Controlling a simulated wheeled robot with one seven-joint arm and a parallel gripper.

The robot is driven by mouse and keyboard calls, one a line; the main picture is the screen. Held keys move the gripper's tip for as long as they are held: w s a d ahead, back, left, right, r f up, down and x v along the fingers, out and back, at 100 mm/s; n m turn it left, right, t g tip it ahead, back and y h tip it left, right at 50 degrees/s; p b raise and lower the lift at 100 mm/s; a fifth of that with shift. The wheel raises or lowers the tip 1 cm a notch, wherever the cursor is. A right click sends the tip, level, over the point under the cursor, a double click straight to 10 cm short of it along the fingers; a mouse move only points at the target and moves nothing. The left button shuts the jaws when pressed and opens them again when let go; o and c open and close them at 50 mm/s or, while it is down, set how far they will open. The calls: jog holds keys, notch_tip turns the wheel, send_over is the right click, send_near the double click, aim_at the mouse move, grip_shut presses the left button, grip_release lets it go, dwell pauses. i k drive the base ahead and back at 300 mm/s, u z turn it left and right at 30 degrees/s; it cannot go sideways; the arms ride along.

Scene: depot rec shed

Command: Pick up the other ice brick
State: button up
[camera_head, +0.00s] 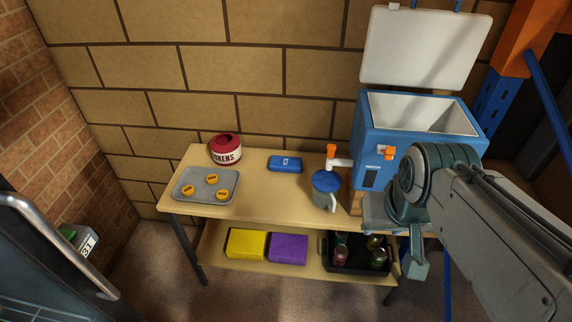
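A blue ice brick (285,164) with a small white mark lies flat on the upper top of the wooden bench (262,207), near the wall. A blue cooler box (420,138) stands at the bench's right end with its white lid (425,47) raised. The visible part of its pale inside shows no brick; its floor is hidden. My arm comes in from the lower right in front of the cooler. What seems to be my gripper (414,264) hangs below the wrist, right of the bench and well away from the brick. Its fingers cannot be made out clearly.
A grey tray (206,199) with several orange discs and a red tokens pot (225,149) stand left of the brick. A blue-lidded jug (325,189) stands below the cooler's orange tap (331,151). The lower shelf holds a yellow block (246,243), a purple block (288,248) and a black crate (343,262).

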aim_at(278, 163)
jog(key=k, duration=0.9)
jog(key=u, duration=0.7)
jog(key=i, duration=0.7)
jog(key=u, duration=0.45)
jog(key=i, duration=0.7)
jog(key=z, duration=0.65)
jog(key=i, duration=0.65)
jog(key=z, duration=0.6)
